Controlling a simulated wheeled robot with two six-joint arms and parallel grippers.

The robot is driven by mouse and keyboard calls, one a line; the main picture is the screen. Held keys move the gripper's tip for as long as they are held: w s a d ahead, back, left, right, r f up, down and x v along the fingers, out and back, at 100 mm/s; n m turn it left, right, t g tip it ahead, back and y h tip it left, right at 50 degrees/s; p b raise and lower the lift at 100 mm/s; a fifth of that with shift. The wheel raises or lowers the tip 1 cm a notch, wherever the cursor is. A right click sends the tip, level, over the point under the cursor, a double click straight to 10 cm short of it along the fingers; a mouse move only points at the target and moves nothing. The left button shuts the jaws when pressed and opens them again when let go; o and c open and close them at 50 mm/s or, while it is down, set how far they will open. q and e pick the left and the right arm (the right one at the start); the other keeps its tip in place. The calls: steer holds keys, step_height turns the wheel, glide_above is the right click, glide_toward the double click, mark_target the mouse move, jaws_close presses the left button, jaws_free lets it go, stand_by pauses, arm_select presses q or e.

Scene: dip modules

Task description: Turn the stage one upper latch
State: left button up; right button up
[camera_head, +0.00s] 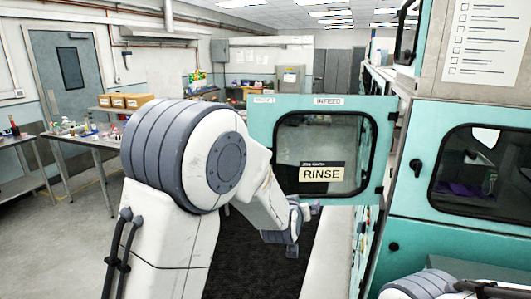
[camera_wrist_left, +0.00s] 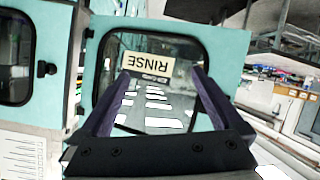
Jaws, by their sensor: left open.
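A teal door panel (camera_head: 260,130) with a dark window stands at mid-view, labelled "INFEED" along its top, with a smaller "STAGE" label at its top left. My left gripper (camera_head: 306,211) is low in front of the door, mostly hidden by my arm. In the left wrist view, which shows the door upside down, the left gripper (camera_wrist_left: 160,80) is open and empty, its fingers facing the window. My right gripper is out of the picture.
A "RINSE" sign (camera_head: 321,174) is on the door window. A teal cabinet (camera_head: 475,225) with another window fills the right side. A cluttered bench (camera_head: 85,140) stands at the left. Open floor (camera_head: 50,240) lies at the lower left.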

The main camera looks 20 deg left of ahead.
arm_select(q)
steer(key=w+a+r+n+t+y+p, duration=0.1)
steer(key=w+a+r+n+t+y, duration=0.15)
steer(key=a, duration=0.45)
steer(key=w+a+r+n+t+y+p, duration=0.1)
steer(key=w+a+r+n+t+y, duration=0.2)
steer(key=a, duration=0.4)
steer(key=shift+m+g+y, duration=0.25)
steer(key=shift+m+g, duration=0.3)
steer(key=shift+g, duration=0.2)
steer(key=shift+f+p+x, duration=0.1)
steer(key=shift+p+x, duration=1.3)
steer(key=shift+x, duration=1.2)
steer(key=shift+f+p+x, duration=0.15)
steer(key=shift+p+x, duration=1.25)
steer(key=shift+x, duration=1.2)
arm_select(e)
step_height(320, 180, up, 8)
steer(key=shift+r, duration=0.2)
arm_select(q)
steer(key=shift+d, duration=0.1)
steer(key=shift+c, duration=0.3)
